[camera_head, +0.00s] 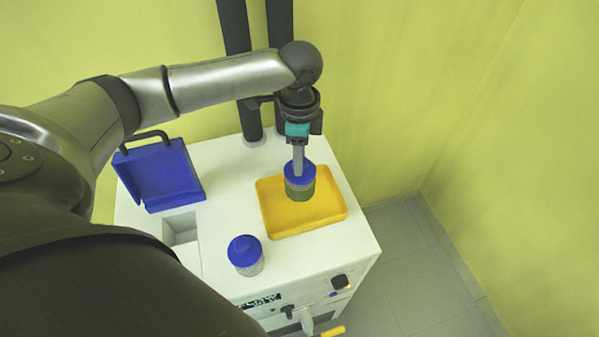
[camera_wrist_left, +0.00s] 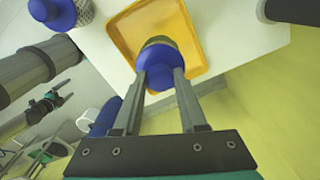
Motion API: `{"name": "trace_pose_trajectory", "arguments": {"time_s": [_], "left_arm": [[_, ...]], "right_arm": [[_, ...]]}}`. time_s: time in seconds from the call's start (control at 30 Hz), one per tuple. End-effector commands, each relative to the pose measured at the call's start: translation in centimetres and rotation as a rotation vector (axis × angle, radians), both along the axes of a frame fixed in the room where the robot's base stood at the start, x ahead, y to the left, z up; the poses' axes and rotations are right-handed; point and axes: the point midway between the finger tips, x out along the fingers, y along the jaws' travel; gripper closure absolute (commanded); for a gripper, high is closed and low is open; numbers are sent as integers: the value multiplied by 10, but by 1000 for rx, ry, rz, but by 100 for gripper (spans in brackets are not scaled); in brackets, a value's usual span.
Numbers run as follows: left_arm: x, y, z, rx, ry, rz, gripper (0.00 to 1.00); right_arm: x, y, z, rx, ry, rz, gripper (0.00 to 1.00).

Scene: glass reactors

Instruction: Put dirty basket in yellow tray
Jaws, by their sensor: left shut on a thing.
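The dirty basket (camera_head: 301,190) has a blue top and a mesh body that looks greenish-brown near the bottom. My left gripper (camera_head: 298,170) points down from above and is shut on its blue top. The basket is upright over the inside of the yellow tray (camera_head: 330,212); I cannot tell whether it touches the tray floor. In the left wrist view the blue top (camera_wrist_left: 157,70) sits between my two fingers, in front of the tray (camera_wrist_left: 122,24). The basket's lower part is mostly hidden there. My right gripper is not seen.
A second blue-topped basket (camera_head: 245,255), with a pale mesh body, stands on the white machine top (camera_head: 225,190) left of the tray. An open blue lid (camera_head: 162,176) stands by a square opening (camera_head: 182,229). Dark vertical posts (camera_head: 240,70) rise behind.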

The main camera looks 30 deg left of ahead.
Motion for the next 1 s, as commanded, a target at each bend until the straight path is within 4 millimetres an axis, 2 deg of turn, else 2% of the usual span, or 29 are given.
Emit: {"name": "trace_pose_trajectory", "arguments": {"time_s": [0.27, 0.5, 0.87, 0.9, 1.0], "left_arm": [[0, -1, -23, -1, 0, 0, 100], [0, 0, -56, -1, 0, 1, 100], [1, 0, -60, -1, -3, 1, 100], [0, 0, -61, 0, -1, 0, 58], [0, 0, -60, 0, -1, 0, 47]], "right_arm": [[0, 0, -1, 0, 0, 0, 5], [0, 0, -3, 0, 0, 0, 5], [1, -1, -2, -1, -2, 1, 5], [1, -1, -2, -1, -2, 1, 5], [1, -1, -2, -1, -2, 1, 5]]}}
